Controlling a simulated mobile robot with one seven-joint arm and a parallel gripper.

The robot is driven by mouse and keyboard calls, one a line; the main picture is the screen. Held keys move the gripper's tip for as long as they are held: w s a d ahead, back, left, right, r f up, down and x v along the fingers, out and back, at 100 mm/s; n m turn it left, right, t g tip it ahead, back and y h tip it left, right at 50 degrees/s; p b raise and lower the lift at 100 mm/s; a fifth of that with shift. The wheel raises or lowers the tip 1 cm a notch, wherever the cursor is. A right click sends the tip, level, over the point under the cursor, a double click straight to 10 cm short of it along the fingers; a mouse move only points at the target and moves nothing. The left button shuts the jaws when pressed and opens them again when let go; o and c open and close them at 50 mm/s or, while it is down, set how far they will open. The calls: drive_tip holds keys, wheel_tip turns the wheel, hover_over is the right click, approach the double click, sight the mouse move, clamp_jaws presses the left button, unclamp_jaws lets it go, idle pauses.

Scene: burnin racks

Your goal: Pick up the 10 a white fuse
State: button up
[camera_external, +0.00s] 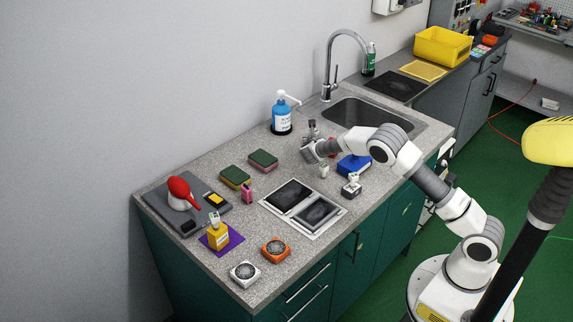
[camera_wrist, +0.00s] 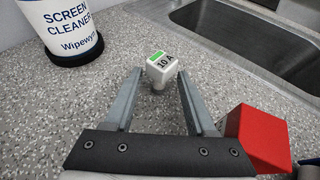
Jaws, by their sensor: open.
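The white 10 A fuse (camera_wrist: 161,68) stands on the speckled counter in the wrist view, with a green stripe and "10 A" on its top. My gripper (camera_wrist: 160,82) is open, one finger left of the fuse and one right. The fuse lies at the far end of the gap between the fingertips, with no clear contact. In the external view my gripper (camera_external: 311,136) is low over the counter between the blue bottle and the sink. I cannot make out the 10 A fuse there.
A blue screen cleaner bottle (camera_wrist: 65,28) stands left of the fuse. A red block (camera_wrist: 257,138) is close beside my right finger. The sink (camera_wrist: 245,40) lies behind right. Other small white pieces (camera_external: 324,171) and a blue block (camera_external: 354,166) stand nearer the counter front.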

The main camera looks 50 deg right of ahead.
drive_tip(key=shift+c, duration=0.2)
clamp_jaws()
drive_tip(key=shift+r, duration=0.1)
